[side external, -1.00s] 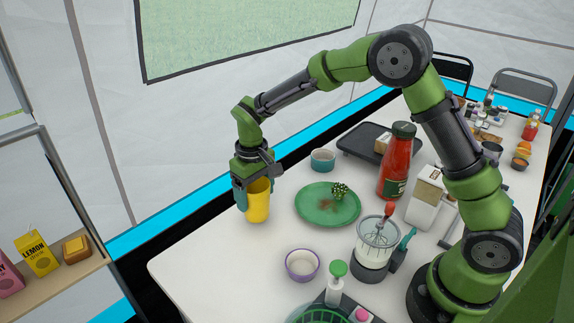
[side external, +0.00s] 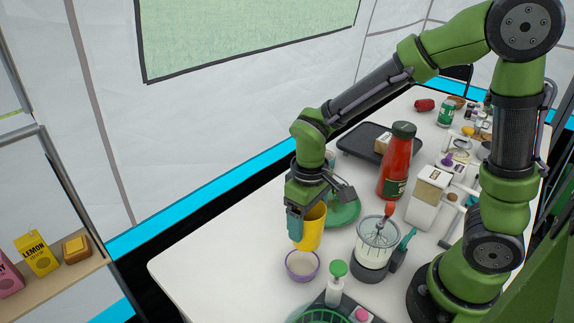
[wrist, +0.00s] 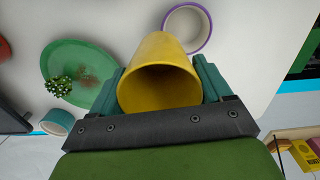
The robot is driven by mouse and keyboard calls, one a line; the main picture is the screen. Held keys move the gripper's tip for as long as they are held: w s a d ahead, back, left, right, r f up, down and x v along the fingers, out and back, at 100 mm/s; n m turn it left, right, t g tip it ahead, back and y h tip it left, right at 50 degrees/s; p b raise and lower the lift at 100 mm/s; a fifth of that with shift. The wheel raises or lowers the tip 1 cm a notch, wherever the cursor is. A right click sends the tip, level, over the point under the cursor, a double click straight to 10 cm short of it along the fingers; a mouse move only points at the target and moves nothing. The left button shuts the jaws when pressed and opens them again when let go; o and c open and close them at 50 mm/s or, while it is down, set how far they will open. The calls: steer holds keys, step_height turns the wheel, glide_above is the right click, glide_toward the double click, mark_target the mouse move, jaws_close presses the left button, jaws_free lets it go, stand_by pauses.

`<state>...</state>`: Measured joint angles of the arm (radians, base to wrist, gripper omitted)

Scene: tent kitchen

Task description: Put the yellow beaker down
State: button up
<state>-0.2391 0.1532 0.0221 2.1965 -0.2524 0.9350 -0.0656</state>
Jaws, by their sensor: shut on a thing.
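The yellow beaker (side external: 312,228) is between the fingers of my gripper (side external: 309,222), which is shut on it. In the side view it is held upright or nearly so, close behind the purple-rimmed bowl (side external: 302,266). I cannot tell whether its base touches the table. In the wrist view the beaker (wrist: 158,78) shows its open mouth between the two teal fingers (wrist: 160,88), and the inside looks empty. The bowl (wrist: 187,27) is just beyond it there, partly hidden by the beaker.
The green plate (side external: 345,213) with a spiky green item (wrist: 58,86) is beside the beaker, partly hidden by my gripper. A blender (side external: 372,250), a red bottle (side external: 396,165) and a soap bottle (side external: 336,284) stand nearby. The white table (side external: 215,262) is clear at front left.

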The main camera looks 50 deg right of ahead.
steer(key=w+a, duration=0.1)
steer(key=a, duration=0.9)
steer(key=shift+m, duration=0.5)
steer(key=shift+w+a+f, duration=0.7)
steer(key=shift+w+a, duration=0.65)
steer(key=shift+w, duration=1.1)
steer(key=shift+w+a+f, duration=0.75)
steer(key=shift+w+a, duration=0.55)
steer(key=shift+w, duration=1.2)
steer(key=shift+w+a+f, duration=0.7)
steer(key=shift+w+a, duration=0.65)
steer(key=shift+w, duration=1.1)
steer(key=shift+f, duration=0.1)
